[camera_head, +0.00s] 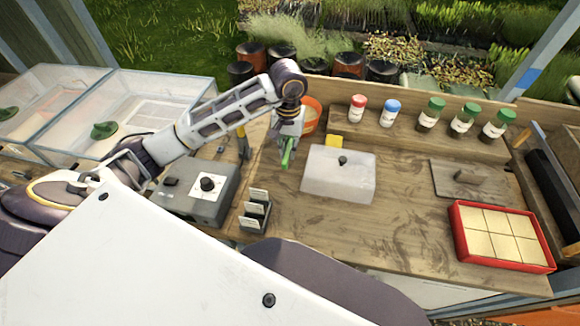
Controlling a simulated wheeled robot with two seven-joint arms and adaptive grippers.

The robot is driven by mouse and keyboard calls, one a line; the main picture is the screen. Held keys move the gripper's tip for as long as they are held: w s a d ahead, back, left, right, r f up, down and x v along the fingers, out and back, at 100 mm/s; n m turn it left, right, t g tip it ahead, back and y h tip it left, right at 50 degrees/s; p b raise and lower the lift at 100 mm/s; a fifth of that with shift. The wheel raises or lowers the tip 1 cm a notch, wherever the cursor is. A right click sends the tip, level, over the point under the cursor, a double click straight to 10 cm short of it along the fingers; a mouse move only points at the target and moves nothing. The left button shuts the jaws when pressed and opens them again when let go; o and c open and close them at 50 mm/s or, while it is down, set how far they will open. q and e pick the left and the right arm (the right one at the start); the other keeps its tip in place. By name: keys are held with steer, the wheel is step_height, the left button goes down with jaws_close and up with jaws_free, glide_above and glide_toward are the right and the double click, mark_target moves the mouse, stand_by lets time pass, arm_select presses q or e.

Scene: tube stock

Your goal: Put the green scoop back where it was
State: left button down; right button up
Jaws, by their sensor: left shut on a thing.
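The green scoop (287,158) is held in my left gripper (288,148), which is shut on it. The gripper points down over the left part of the wooden bench. The scoop is small here, and the fingers hide part of it. I cannot tell whether its lower end touches the bench. An orange pot (312,114) stands just behind and to the right of the gripper, partly hidden by it. My right gripper does not show.
A pale box with a black knob (340,178) and a yellow block (334,141) stand right of the scoop. A grey device (196,202) and a label rack (255,212) are left. Lidded jars (431,115) line the back; a red tray (460,235) is right. Bench centre-right is clear.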

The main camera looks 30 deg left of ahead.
arm_select(q)
steer(key=shift+f, duration=0.15)
glide_above(289, 174)
step_height(289, 174, down, 4)
steer(key=shift+f+p, duration=0.15)
steer(key=shift+p, duration=0.2)
steer(key=shift+f, duration=0.8)
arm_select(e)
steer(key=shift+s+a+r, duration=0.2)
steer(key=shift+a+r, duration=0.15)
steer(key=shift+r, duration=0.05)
arm_select(q)
steer(key=shift+f, duration=0.15)
steer(key=shift+f+p, duration=0.35)
steer(key=shift+f, duration=1.4)
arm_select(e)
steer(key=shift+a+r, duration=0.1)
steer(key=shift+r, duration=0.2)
arm_select(q)
steer(key=shift+f, duration=0.15)
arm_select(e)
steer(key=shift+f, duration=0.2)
